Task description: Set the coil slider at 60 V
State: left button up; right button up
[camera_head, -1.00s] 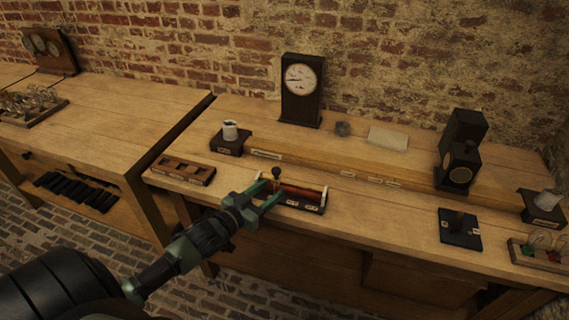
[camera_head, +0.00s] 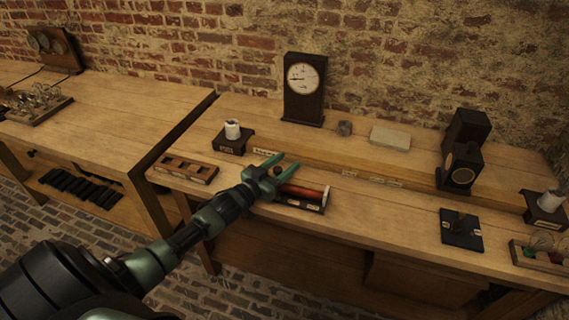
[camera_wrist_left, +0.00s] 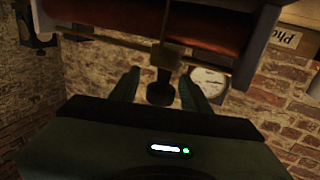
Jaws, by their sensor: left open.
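The coil (camera_head: 302,191) is a reddish-brown cylinder between pale end pieces on a dark base at the bench's front edge. Its slider knob (camera_head: 277,171) is a small dark ball near the left end. In the left wrist view the knob (camera_wrist_left: 160,92) hangs from the slider on a brass rod, with the coil (camera_wrist_left: 190,25) across the top. My left gripper (camera_head: 284,168) is open, with its fingers on either side of the knob; in the wrist view a gap shows on each side. The dial meter (camera_head: 303,78) stands upright behind; its reading is too small to tell. My right gripper is not in view.
A wooden rack (camera_head: 183,170) lies left of the coil. A white jar (camera_head: 232,130) stands on a dark stand behind it. A black speaker-like box (camera_head: 460,168) and a dark switch plate (camera_head: 461,230) are to the right. The bench between coil and plate is clear.

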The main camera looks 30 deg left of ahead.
pick_arm(q)
grip_shut()
dwell(1.4)
